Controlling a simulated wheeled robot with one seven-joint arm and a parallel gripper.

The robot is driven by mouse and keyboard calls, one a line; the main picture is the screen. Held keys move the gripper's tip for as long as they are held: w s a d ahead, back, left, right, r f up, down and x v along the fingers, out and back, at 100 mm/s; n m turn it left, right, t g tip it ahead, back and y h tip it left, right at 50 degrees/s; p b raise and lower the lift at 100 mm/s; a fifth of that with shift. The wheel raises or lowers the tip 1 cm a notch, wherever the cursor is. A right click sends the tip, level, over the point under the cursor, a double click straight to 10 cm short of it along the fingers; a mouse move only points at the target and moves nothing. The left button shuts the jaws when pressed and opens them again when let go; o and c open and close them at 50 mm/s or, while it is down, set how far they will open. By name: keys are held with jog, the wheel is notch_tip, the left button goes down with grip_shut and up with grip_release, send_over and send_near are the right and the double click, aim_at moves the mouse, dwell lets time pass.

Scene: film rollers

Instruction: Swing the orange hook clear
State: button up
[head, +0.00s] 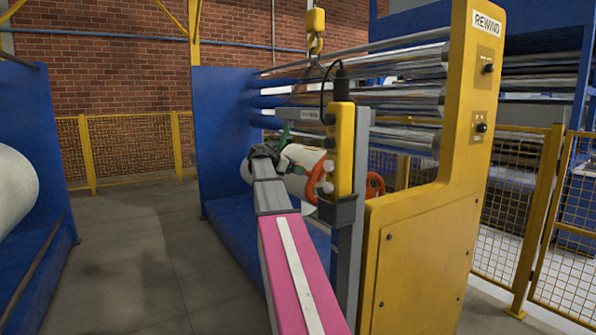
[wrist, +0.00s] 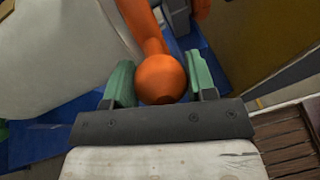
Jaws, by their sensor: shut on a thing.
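The orange hook (wrist: 148,30) runs down from the top of the wrist view and ends in a round orange ball (wrist: 160,78). My gripper (wrist: 160,80) has its green fingers on both sides of this ball and is shut on it. In the head view, a curved orange part (head: 314,181) shows beside the white body of my wrist, left of the yellow pendant. The pendant and my arm hide much of the hook and the fingertips there.
A yellow pendant box (head: 341,150) hangs close in front of my wrist. The yellow REWIND cabinet (head: 425,245) stands to the right, and a blue end frame (head: 225,130) to the left. A pale roll (head: 15,190) is at far left. The grey floor (head: 130,260) at left is clear.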

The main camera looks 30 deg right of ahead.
jog(key=shift+r, duration=0.3)
jog(key=o, duration=1.2)
jog(key=shift+a, duration=0.1)
jog(key=shift+o, duration=0.2)
jog(key=v, duration=1)
jog(key=shift+a, duration=0.4)
